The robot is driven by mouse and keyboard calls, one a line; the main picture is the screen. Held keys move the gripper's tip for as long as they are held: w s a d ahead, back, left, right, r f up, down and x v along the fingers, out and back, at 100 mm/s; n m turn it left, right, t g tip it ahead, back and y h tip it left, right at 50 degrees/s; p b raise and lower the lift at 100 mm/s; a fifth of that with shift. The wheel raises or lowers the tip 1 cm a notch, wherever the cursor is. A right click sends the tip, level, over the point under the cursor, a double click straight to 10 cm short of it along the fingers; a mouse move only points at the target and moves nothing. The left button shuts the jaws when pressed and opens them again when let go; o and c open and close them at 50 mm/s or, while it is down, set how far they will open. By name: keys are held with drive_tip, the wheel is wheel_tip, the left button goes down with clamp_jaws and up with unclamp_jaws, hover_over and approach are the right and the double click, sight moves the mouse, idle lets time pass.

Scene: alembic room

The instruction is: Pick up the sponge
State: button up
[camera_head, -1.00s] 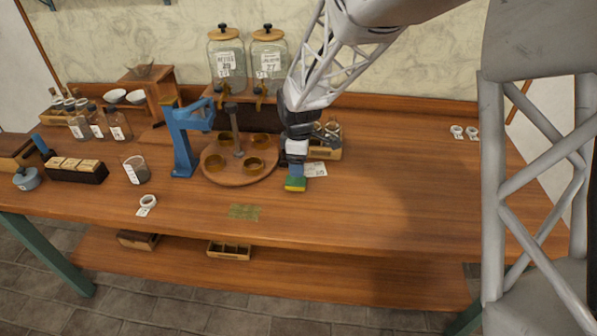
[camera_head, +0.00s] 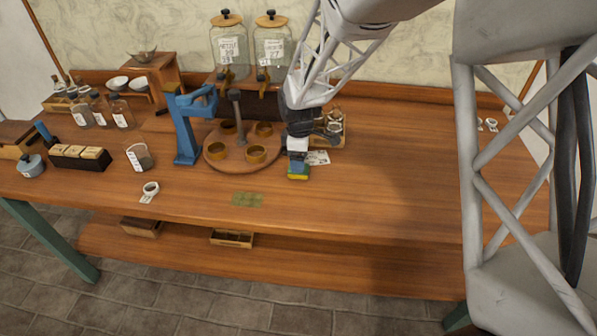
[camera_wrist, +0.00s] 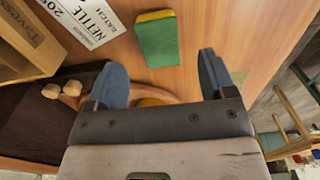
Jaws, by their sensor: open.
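The sponge (camera_head: 299,176), green on one face and yellow on the other, lies on the wooden bench (camera_head: 390,200) near the round wooden stand. In the wrist view the sponge (camera_wrist: 157,42) lies ahead of my gripper (camera_wrist: 158,78), roughly centred beyond the two blue fingers. My gripper (camera_head: 298,165) is open, with nothing between its fingers. In the head view it hangs right by the sponge and hides part of it; I cannot tell there whether they touch.
A round wooden stand (camera_head: 215,167) with several amber cups is left of the sponge. A blue clamp-like device (camera_head: 184,135) stands further left. A printed card (camera_head: 318,158) and a wooden box (camera_head: 340,135) are close behind.

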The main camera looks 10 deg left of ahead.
drive_tip(key=shift+a+f, duration=0.1)
drive_tip(key=shift+f, duration=2.5)
drive_tip(key=c, duration=1.1)
drive_tip(key=shift+o, duration=0.2)
drive_tip(key=shift+r, duration=0.15)
drive_tip(key=shift+r, duration=0.9)
drive_tip(key=shift+s+r, duration=0.3)
drive_tip(key=shift+r, duration=0.5)
drive_tip(key=s+d, duration=0.2)
drive_tip(key=s, duration=0.2)
drive_tip(key=s+d+r, duration=0.1)
drive_tip(key=s+d, duration=0.1)
drive_tip(key=s, duration=0.3)
drive_tip(key=s+d, duration=0.2)
drive_tip(key=s, duration=0.3)
drive_tip(key=shift+s+d+r, duration=0.1)
drive_tip(key=shift+r, duration=0.05)
